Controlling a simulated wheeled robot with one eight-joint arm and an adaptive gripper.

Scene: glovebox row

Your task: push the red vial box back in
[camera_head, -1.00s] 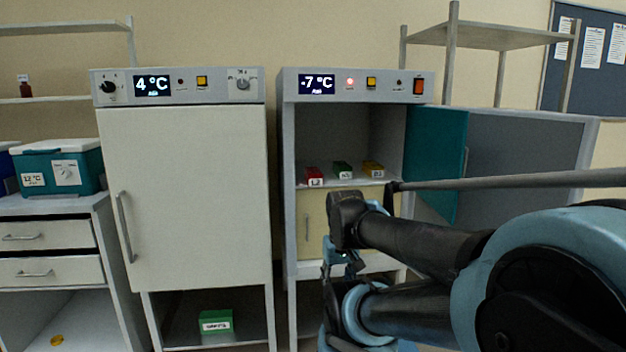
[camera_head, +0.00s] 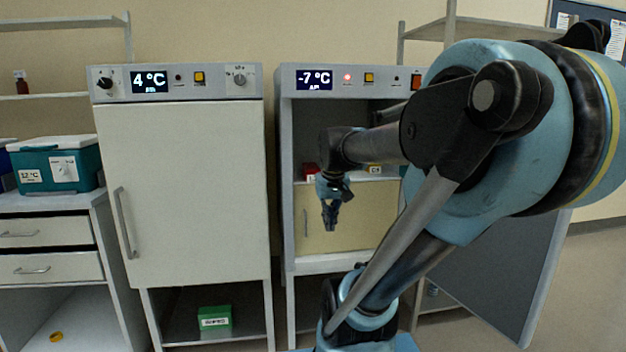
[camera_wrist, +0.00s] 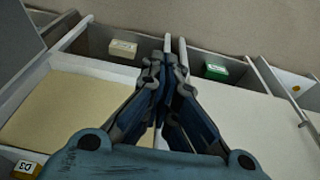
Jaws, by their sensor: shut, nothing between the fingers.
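The red vial box (camera_head: 310,171) sits on the shelf at the left of the open -7 °C cabinet, partly hidden by my arm. My gripper (camera_head: 330,224) points down in front of the cabinet, to the right of and lower than the red box, apart from it. Its fingers are together and empty, as the wrist view (camera_wrist: 167,66) also shows. The red box does not show in the wrist view.
The cabinet's door (camera_head: 510,280) stands open at the right, partly behind my arm. A cream panel (camera_head: 345,225) lies below the shelf. The closed 4 °C cabinet (camera_head: 185,195) is at the left, with a green box (camera_head: 214,318) underneath.

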